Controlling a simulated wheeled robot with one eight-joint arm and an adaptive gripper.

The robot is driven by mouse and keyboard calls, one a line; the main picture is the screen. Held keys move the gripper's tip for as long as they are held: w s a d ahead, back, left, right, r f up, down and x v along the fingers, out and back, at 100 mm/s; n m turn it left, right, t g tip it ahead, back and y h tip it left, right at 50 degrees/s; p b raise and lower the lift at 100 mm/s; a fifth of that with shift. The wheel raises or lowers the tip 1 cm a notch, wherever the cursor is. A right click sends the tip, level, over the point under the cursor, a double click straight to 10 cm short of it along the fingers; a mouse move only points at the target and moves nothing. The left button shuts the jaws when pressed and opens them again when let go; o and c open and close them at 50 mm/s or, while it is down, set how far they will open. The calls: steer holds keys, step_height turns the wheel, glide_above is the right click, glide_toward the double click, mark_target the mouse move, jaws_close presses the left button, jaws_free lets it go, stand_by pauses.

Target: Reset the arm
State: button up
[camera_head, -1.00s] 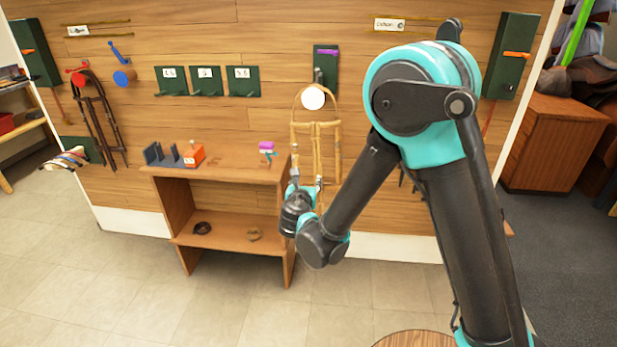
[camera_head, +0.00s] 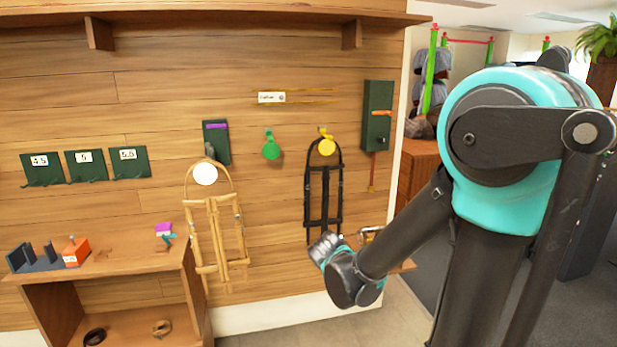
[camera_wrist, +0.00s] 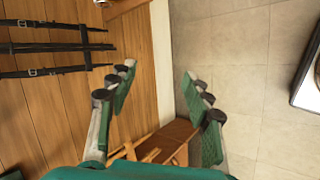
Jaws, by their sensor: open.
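My arm (camera_head: 415,235) reaches down and left across the right half of the head view, its wrist end in front of the lower part of a black bridle (camera_head: 324,190). The fingertips are hard to make out there. In the wrist view my gripper (camera_wrist: 158,73) is open, its two green-and-grey fingers spread apart with nothing between them. The black bridle's straps (camera_wrist: 50,47) lie at the left of that view, apart from the fingers. Beyond the fingers are the wall's foot and tiled floor.
A tan bridle (camera_head: 220,235) hangs left of the black one. A wooden shelf unit (camera_head: 195,285) holding an orange block (camera_head: 75,252) stands at lower left. A dark green box (camera_head: 377,115) is on the wall.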

steer(key=s+d+f+m+g+y, duration=0.1)
steer(key=s+d+f+m+g, duration=0.1)
steer(key=s+d+m, duration=0.3)
steer(key=s+d+f+m+g+y, duration=0.1)
steer(key=s+d+m, duration=0.4)
steer(key=s+m, duration=0.6)
steer(key=shift+s+f+g, duration=0.3)
steer(key=shift+f+g, duration=0.1)
steer(key=shift+f, duration=0.35)
steer(key=shift+d, duration=0.1)
stand_by(0.5)
